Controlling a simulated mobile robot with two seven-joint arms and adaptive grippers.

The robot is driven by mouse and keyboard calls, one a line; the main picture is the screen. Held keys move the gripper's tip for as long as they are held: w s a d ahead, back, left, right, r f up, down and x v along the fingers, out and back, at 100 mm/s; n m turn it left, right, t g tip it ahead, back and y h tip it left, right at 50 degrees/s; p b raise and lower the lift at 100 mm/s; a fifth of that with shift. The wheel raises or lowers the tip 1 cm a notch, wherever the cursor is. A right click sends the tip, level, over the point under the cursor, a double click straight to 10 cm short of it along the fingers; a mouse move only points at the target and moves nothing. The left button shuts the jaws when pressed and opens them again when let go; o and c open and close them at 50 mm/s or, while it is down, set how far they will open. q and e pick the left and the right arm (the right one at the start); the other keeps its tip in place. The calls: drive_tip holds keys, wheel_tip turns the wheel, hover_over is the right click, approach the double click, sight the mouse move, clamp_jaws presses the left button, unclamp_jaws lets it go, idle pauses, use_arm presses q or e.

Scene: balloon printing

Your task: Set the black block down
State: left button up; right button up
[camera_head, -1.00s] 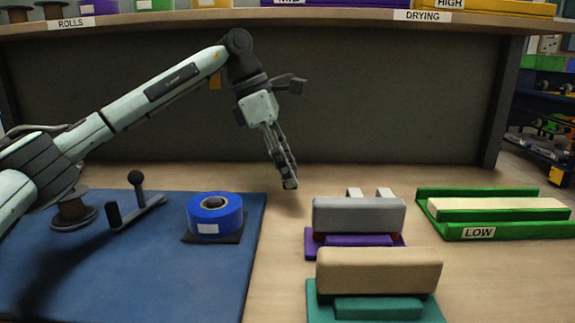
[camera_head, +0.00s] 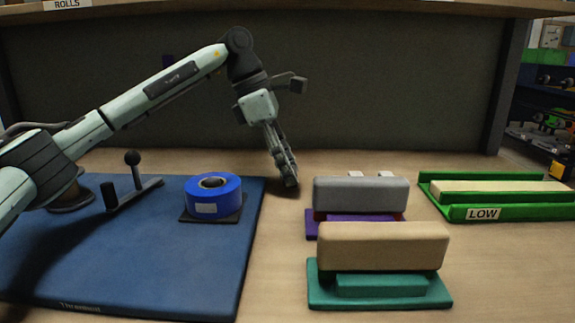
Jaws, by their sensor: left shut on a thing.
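My left gripper (camera_head: 287,180) points down over the bare table to the right of the blue mat, behind and left of the grey block. Its fingers are close together on a small dark thing at the tips, taken to be the black block. It is mostly hidden by the fingers, and its shape is hard to make out. The fingertips look close to the table, with a dark shadow beside them. I cannot tell whether the held thing touches the wood. My right gripper is out of view.
The blue mat (camera_head: 130,270) holds a blue roll (camera_head: 213,195) and a lever tool (camera_head: 135,195). A grey block (camera_head: 360,195) on a purple base and a tan block (camera_head: 383,247) on a teal base (camera_head: 380,288) stand right. A green LOW tray (camera_head: 520,212) lies beyond.

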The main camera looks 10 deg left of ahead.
use_arm(q)
drive_tip(key=shift+f+b, duration=0.3)
drive_tip(key=shift+f, duration=0.3)
drive_tip(key=o, duration=1.2)
drive_tip(key=shift+r, duration=0.1)
